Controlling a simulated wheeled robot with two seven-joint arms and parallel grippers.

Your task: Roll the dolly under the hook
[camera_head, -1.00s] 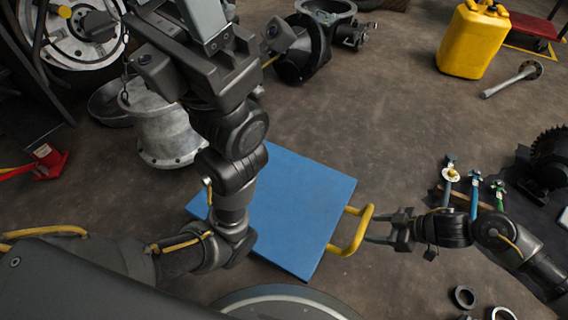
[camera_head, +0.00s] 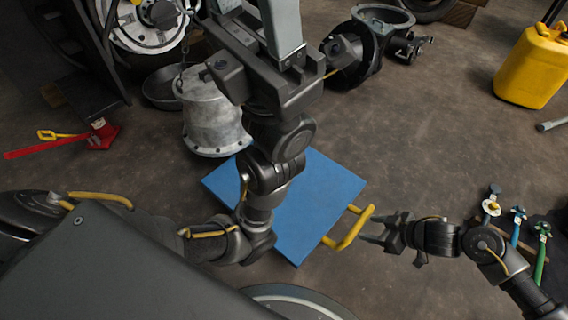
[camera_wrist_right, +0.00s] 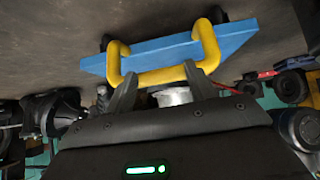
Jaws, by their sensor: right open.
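The dolly is a flat blue platform (camera_head: 315,205) on the floor with a yellow loop handle (camera_head: 350,228) on its right side. My right gripper (camera_head: 368,229) is open at the handle. In the right wrist view the two fingertips (camera_wrist_right: 162,78) stand apart by the yellow handle (camera_wrist_right: 160,76), below the blue platform edge (camera_wrist_right: 235,42). Contact is hard to tell. My left arm crosses over the dolly and hides part of it. My left gripper (camera_head: 280,70) is above and beyond the dolly; its finger opening is unclear. I cannot make out the hook; a dark chain (camera_head: 184,45) hangs at upper left.
A grey metal housing (camera_head: 213,125) stands close to the dolly's far left corner. A dark casting (camera_head: 365,50) lies behind. A yellow canister (camera_head: 530,68) is at upper right; tools (camera_head: 515,225) lie at right. Bare floor lies between the dolly and canister.

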